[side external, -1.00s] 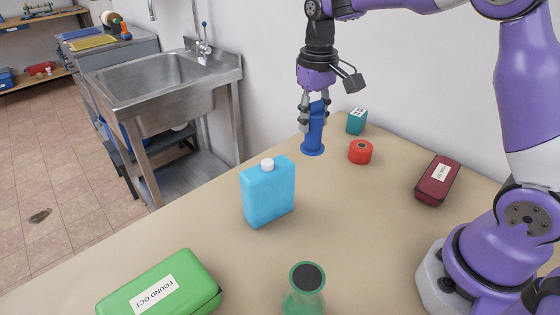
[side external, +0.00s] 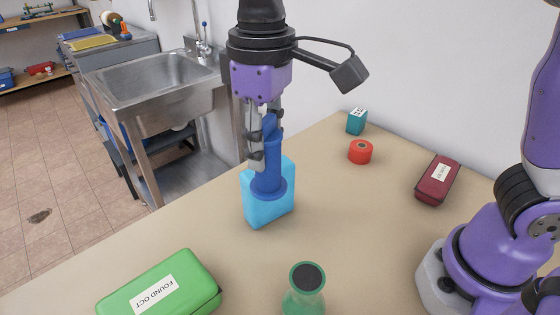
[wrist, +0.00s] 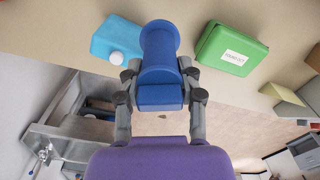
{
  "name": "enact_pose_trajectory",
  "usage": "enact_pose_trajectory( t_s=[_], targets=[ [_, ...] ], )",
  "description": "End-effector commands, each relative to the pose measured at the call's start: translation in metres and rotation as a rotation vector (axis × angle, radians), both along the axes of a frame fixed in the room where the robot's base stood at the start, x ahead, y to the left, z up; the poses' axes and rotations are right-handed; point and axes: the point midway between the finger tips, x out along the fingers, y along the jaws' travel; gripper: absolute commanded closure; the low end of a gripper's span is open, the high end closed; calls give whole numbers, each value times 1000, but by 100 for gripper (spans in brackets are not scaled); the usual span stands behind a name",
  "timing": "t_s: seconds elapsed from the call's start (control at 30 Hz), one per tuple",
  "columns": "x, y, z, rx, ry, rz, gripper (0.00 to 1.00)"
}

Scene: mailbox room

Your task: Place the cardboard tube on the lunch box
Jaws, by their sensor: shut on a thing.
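A blue flanged tube (side external: 267,172) is the only tube-like thing I see; it does not look like plain cardboard. My gripper (side external: 264,138) is shut on its upper part and holds it upright, flange down, above the table. In the side view it covers part of a light blue flask. In the wrist view the tube (wrist: 160,55) sits between both fingers. A green box labelled "FOUND OCT" (side external: 185,272), seemingly the lunch box, lies at the front left of the table. It also shows in the wrist view (wrist: 215,45), apart from the tube, with its top bare.
The light blue flask (side external: 285,200) with a white cap stands close by the tube. A green flask with a dark stopper (side external: 305,280) stands at the front. A red roll (side external: 360,153), teal box (side external: 356,122) and dark red case (side external: 433,188) lie further right.

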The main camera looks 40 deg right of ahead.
Motion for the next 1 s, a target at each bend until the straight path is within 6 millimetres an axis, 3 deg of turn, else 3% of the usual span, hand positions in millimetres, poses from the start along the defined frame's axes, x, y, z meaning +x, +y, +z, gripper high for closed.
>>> enact_pose_trajectory(
  t_s=[0.03,0.1,0.2,0.4,0.5,0.63,0.8,1.0],
  targets=[
    [-12,29,3,0,-1,73,98],
    [-33,63,8,0,-2,157,98],
    [-64,102,13,0,-3,260,98],
    [-109,143,20,-1,-5,381,98],
    [-116,149,19,-2,-4,402,98],
    [-99,146,7,-4,-4,404,98],
    [-54,137,-20,-4,-4,401,98],
    [-16,129,-44,-3,-5,406,98]
  ],
)
